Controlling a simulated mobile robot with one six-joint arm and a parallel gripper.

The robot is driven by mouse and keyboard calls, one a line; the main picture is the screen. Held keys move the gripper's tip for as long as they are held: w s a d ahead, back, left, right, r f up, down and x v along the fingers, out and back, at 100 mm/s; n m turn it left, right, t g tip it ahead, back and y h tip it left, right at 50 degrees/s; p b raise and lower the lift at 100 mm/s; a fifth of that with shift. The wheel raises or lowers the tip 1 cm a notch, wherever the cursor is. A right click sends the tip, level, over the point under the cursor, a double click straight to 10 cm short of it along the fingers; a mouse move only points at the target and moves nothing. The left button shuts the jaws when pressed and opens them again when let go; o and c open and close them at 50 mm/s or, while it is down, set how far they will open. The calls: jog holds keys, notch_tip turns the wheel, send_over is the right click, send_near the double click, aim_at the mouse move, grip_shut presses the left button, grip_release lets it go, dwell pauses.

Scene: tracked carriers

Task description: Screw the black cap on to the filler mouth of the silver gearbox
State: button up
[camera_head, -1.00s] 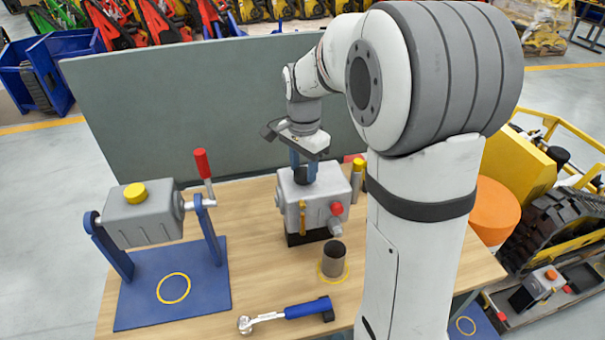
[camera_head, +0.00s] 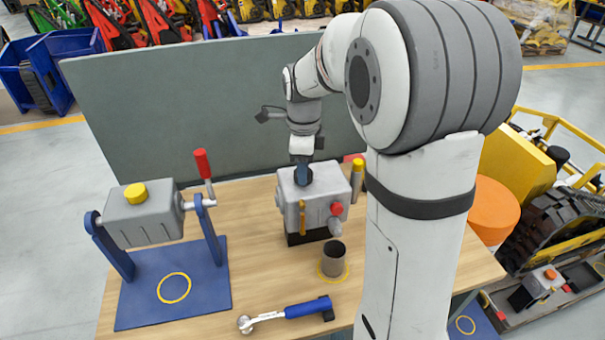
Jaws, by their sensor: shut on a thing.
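The silver gearbox (camera_head: 314,205) stands on the wooden table on a dark base, with a red knob and a yellow stick-like part on its front. My gripper (camera_head: 303,175) points down over the gearbox's top and is shut on the black cap (camera_head: 303,178). The cap is at the gearbox top, and only a dark part of it shows below the fingers. The filler mouth is hidden under the cap and gripper. I cannot tell how far the cap is seated.
A grey box with a yellow cap (camera_head: 142,214) hangs in a blue stand (camera_head: 205,290) with a red-handled lever at left. A grey-green panel (camera_head: 200,110) rises behind. Bare wood (camera_head: 262,250) shows mid-table.

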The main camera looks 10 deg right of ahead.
jog(key=m, duration=0.9)
jog(key=shift+m, duration=0.4)
jog(key=o, duration=0.9)
